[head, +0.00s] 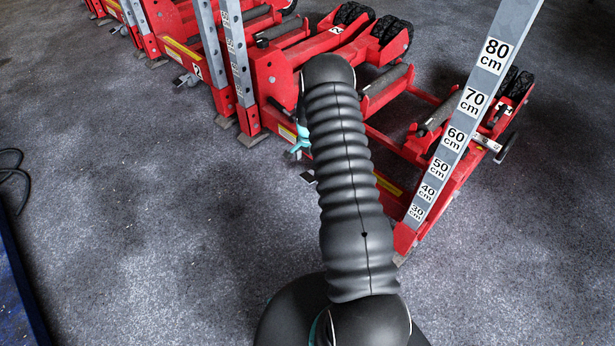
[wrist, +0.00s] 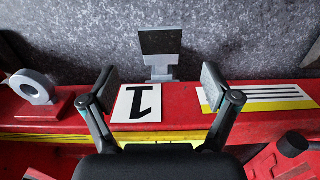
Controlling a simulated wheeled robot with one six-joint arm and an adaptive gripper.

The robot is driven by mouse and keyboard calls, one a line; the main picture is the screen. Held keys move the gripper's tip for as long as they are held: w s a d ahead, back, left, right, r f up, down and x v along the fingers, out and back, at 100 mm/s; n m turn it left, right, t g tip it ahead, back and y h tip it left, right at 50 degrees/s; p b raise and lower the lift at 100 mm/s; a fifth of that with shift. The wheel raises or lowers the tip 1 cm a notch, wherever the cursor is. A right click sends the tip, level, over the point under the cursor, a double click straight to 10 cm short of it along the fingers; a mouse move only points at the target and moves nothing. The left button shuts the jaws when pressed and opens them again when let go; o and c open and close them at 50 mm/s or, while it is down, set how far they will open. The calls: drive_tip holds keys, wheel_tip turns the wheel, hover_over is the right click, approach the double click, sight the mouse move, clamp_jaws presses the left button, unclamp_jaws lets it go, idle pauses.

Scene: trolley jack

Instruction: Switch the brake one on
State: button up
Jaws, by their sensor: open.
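The brake one pedal is a dark, flat plate (wrist: 160,41) on a light grey bracket, sticking out from the far edge of a red frame. A white label with a black "1" (wrist: 137,104), upside down in the wrist view, lies on the frame just below it. My gripper (wrist: 158,74) is open and empty, its two fingers on either side of the bracket in the picture. I cannot tell whether they touch it. In the head view my arm hides most of the gripper. A small dark plate (head: 308,176), likely this pedal, shows beside the arm.
Red trolley jacks (head: 270,70) with black rollers stand in a row. A grey upright scale (head: 455,135) marked in centimetres rises at the right. A grey ring (wrist: 37,88) sits left of the label. The grey carpet (head: 150,200) at the left is mostly clear.

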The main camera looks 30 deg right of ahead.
sight(308, 178)
wheel_tip(308, 178, down, 8)
drive_tip(key=shift+f, duration=0.1)
drive_tip(key=shift+c, duration=0.2)
clamp_jaws()
drive_tip(key=shift+f, duration=0.1)
